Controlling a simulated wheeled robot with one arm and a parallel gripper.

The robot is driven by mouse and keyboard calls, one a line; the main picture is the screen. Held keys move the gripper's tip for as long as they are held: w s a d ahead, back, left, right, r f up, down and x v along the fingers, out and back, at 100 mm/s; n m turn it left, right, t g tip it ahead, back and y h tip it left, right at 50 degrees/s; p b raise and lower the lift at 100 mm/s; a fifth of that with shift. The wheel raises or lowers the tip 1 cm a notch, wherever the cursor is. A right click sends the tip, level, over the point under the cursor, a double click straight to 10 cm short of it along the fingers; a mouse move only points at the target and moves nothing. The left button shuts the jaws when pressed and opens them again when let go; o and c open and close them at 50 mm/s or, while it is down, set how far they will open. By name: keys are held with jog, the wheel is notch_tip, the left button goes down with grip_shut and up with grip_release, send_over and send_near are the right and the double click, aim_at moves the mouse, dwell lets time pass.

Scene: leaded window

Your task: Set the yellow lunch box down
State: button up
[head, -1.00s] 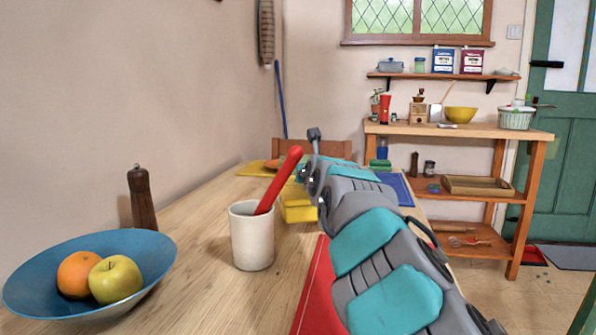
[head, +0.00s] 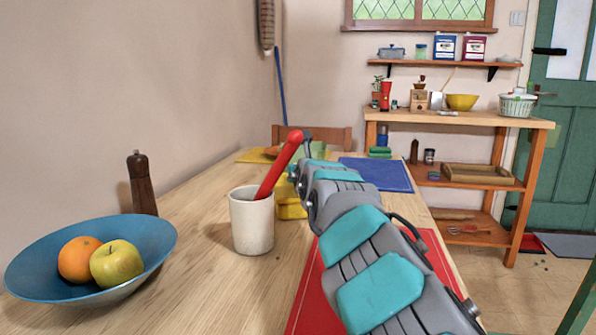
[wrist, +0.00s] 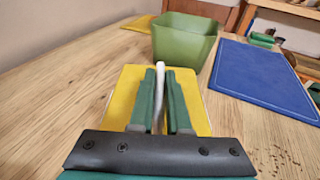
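The yellow lunch box (wrist: 198,107) is under my gripper (wrist: 160,76) in the wrist view, its yellow top showing on both sides of the fingers. The green fingers are closed around a pale, upright handle-like strip. In the head view the lunch box (head: 291,206) shows only partly, behind the white cup and beside my arm. My gripper is mostly hidden there. I cannot tell whether the box's underside touches the wooden table (wrist: 50,100).
A green container (wrist: 184,42) stands just beyond the box, with a blue mat (wrist: 262,78) to its right. A white cup (head: 252,225) holding a red-handled tool (head: 278,165) is close to the box. A red mat (head: 308,290) lies under my arm. Bare table lies left of the box.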

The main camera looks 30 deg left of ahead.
jog(key=o, duration=0.4)
jog(key=shift+o, duration=0.2)
